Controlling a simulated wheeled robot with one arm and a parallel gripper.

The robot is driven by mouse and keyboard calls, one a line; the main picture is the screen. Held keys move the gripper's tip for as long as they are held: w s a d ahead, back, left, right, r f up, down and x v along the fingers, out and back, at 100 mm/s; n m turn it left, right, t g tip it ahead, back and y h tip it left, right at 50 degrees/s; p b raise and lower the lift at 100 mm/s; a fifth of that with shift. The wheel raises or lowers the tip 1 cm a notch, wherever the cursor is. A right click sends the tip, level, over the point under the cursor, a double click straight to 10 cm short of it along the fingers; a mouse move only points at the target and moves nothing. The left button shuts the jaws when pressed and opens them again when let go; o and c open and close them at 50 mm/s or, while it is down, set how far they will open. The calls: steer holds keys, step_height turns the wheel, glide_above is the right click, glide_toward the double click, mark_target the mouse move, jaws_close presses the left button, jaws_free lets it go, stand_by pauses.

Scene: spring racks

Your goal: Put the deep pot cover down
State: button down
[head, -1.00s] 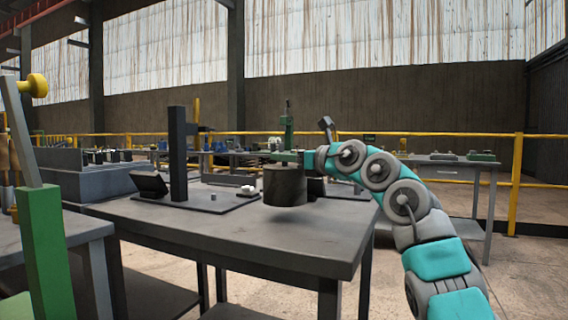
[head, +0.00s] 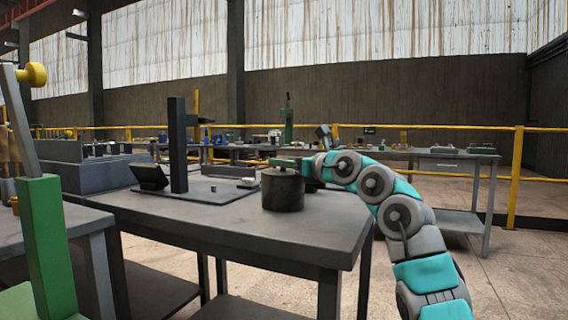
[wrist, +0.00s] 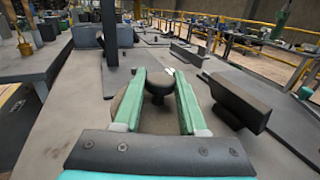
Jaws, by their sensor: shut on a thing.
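The deep pot cover (head: 283,191) is a dark grey cylinder at the table's (head: 240,232) right part. Its base appears to be at the tabletop; the head view does not settle whether it rests fully. In the wrist view its round top (wrist: 130,100) shows under the fingers, with a dark knob (wrist: 158,84) between them. My gripper (head: 283,162) is above the cover, its green fingers (wrist: 159,82) closed on the knob. The cover looks upright. The far side of the cover is hidden.
A dark plate with a tall post (head: 178,145) and a tilted black box (head: 149,177) stands left of the cover. A long grey bar (head: 229,172) lies behind it. In the wrist view a dark block (wrist: 238,100) sits close on the right. The table front is clear.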

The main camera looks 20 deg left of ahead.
steer(key=shift+f, duration=0.1)
steer(key=shift+c, duration=2.3)
jaws_free()
steer(key=shift+r, duration=0.2)
steer(key=shift+d+f, duration=0.15)
steer(key=shift+d, duration=0.15)
steer(key=b+v, duration=0.4)
steer(key=v, duration=0.7)
steer(key=shift+s+d, duration=0.2)
steer(key=shift+s, duration=0.05)
steer(key=shift+a, duration=0.1)
